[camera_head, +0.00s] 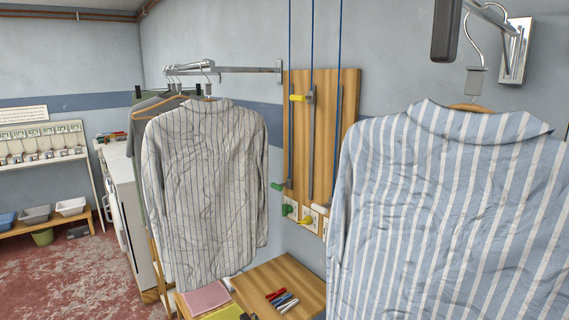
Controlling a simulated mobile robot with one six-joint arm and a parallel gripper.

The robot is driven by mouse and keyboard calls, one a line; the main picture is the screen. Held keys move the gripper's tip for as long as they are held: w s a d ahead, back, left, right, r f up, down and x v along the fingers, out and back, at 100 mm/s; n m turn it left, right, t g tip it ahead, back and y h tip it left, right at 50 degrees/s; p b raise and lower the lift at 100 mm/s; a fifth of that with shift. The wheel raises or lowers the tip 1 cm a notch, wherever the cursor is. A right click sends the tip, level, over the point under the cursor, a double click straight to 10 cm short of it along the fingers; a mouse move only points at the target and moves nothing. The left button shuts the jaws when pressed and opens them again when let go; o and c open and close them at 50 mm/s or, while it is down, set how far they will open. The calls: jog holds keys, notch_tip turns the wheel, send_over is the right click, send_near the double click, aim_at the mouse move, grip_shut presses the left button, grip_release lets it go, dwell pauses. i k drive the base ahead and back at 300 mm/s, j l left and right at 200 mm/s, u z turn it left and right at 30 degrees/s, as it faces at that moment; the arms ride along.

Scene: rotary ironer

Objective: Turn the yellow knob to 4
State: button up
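The yellow knob (306,220) sits on a small pale plate low on a wooden wall panel (326,88), between the two hanging shirts. It is small and seen at an angle, so I cannot read its numbers or tell its setting. A green knob (287,210) is on a similar plate to its left. Higher up, a yellow handle (298,98) is on a vertical metal slide, and a green handle (278,186) is lower at the left. My gripper does not show clearly in this view.
A beige striped shirt (205,185) hangs left of the panel. A blue striped shirt (445,215) hangs close at the right, beside the panel's right part. A wooden surface (262,283) with several pens stands below. A dark block (446,30) is at the top right. Red floor (60,275) is open at left.

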aim_at(308, 219)
jog(key=i+j, duration=0.6)
jog(key=j, duration=0.2)
jog(key=i+l, duration=0.15)
jog(key=l, duration=0.15)
jog(key=i+l, duration=0.15)
jog(key=l, duration=0.15)
